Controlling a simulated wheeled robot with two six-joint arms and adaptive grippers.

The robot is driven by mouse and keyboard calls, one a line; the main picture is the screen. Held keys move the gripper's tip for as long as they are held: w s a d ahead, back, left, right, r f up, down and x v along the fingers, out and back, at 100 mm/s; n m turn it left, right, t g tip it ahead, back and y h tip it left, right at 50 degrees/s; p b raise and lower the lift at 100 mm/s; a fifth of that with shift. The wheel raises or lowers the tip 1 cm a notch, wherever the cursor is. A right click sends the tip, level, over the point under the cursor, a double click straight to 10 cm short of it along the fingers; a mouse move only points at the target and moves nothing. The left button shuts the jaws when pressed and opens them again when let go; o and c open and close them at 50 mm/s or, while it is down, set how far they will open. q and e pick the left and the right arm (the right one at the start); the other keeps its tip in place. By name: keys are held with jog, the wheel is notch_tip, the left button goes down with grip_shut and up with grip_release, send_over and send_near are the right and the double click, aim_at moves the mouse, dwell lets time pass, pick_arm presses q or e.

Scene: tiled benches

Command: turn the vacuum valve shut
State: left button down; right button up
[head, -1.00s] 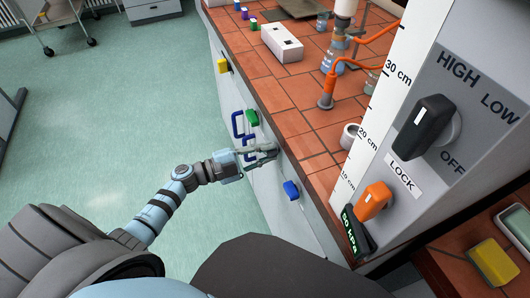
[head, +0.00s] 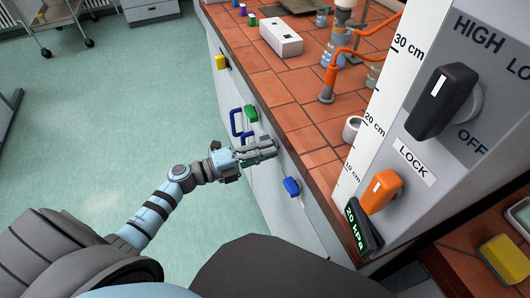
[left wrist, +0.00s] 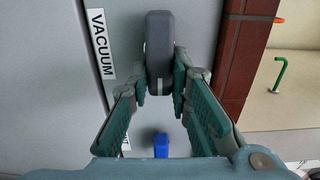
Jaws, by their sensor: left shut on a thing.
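The vacuum valve's dark grey handle (left wrist: 158,50), with a white stripe at its lower end, is on a grey panel beside a VACUUM label (left wrist: 101,45) in the left wrist view. It stands nearly upright in that picture. My left gripper (left wrist: 160,85) has a finger on each side of its lower part and is shut on it. In the head view my left gripper (head: 262,150) is at the bench front between the green and blue handles and hides the grey handle. My right gripper is not in view.
On the bench front are yellow (head: 221,62), green (head: 251,113) and blue (head: 292,187) handles. A display (head: 361,229) reads 20 kPa beside an orange LOCK knob (head: 381,190) and a large black knob (head: 442,100). Glassware (head: 333,51) stands on the tiled bench. Open floor lies left.

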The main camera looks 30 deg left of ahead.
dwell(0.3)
pick_arm(q)
jog(key=c, duration=1.5)
grip_release()
jog(key=v, duration=1.2)
